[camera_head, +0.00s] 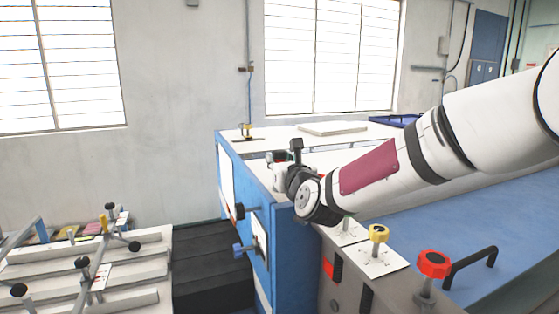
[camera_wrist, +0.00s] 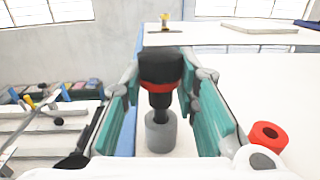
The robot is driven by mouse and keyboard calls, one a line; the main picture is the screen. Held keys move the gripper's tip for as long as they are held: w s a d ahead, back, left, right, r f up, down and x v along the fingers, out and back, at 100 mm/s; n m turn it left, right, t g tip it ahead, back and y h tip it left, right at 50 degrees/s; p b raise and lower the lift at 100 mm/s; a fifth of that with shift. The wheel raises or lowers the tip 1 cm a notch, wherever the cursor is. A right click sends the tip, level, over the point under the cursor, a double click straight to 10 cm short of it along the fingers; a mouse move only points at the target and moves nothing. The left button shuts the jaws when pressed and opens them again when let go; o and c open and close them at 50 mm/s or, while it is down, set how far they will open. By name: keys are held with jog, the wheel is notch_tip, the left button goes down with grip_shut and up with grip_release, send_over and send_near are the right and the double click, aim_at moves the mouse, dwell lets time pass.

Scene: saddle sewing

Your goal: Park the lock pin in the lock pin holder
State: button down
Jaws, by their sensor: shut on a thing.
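A pin with a black head and a red band (camera_wrist: 160,75), which I take to be the lock pin, is upright between the fingers of my gripper (camera_wrist: 162,88) in the wrist view. The teal finger pads close on it from both sides. Below its black shaft is a grey cylinder (camera_wrist: 160,132); I cannot tell whether this is part of the pin or a separate socket. In the head view the black pin head (camera_head: 296,145) sticks up beside my gripper (camera_head: 282,172), near the blue bench's left edge. I cannot clearly identify the lock pin holder.
A red ring-shaped part (camera_wrist: 268,137) lies right of my gripper in the wrist view. A yellow knob (camera_head: 378,233), a red knob (camera_head: 433,265) and a black handle (camera_head: 470,263) stand nearby. A lower rack (camera_head: 140,265) with black knobs is at left. The pale benchtop (camera_head: 285,144) behind is mostly clear.

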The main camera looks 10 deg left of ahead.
jog(key=shift+f+b, duration=0.3)
jog(key=shift+f, duration=0.7)
jog(key=c, duration=1.2)
grip_release()
jog(key=v, duration=1.2)
